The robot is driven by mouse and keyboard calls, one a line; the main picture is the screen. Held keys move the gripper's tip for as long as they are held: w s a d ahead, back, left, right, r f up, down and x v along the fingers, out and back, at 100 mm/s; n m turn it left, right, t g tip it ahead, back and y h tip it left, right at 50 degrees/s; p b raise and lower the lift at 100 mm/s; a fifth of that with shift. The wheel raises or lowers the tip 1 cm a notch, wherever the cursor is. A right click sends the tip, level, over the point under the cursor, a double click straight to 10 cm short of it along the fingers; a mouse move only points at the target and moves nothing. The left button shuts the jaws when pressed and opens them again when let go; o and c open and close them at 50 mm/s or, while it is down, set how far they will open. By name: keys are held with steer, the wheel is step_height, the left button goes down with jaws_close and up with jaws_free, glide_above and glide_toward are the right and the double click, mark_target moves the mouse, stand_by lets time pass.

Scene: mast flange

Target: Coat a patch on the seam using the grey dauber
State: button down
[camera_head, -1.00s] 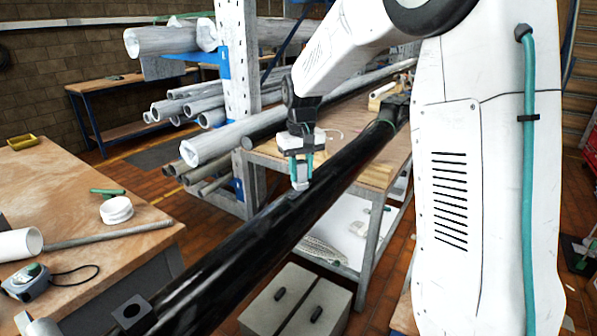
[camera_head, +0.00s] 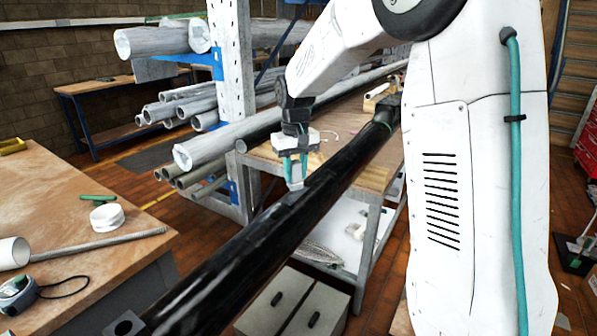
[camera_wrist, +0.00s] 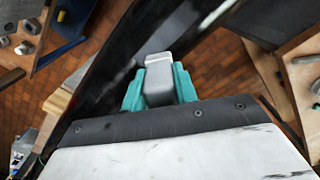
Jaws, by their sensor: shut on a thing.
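My gripper (camera_head: 294,170) points down with its teal fingers shut on the grey dauber (camera_head: 296,184). In the wrist view the dauber (camera_wrist: 158,88) sits between the teal fingers, with a pale flat tip facing the black tube. The long glossy black tube (camera_head: 235,258) runs diagonally from the lower left to the upper right in the head view. The dauber's tip is at the tube's upper surface; I cannot tell whether it touches. Pale streaks show on the tube near the tip, and I cannot tell coating from reflection. The seam is not clearly distinguishable.
A wooden workbench (camera_head: 60,195) at left holds a white round container (camera_head: 107,216), a tape measure and a rod. A rack with grey pipes (camera_head: 215,143) stands behind the gripper. A wooden-topped table (camera_head: 372,176) stands beyond the tube. A grey case (camera_head: 290,308) lies below.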

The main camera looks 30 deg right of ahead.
step_height(320, 180, up, 2)
steer(key=shift+s+d+r, duration=0.1)
steer(key=shift+s, duration=0.05)
steer(key=shift+r, duration=2.85)
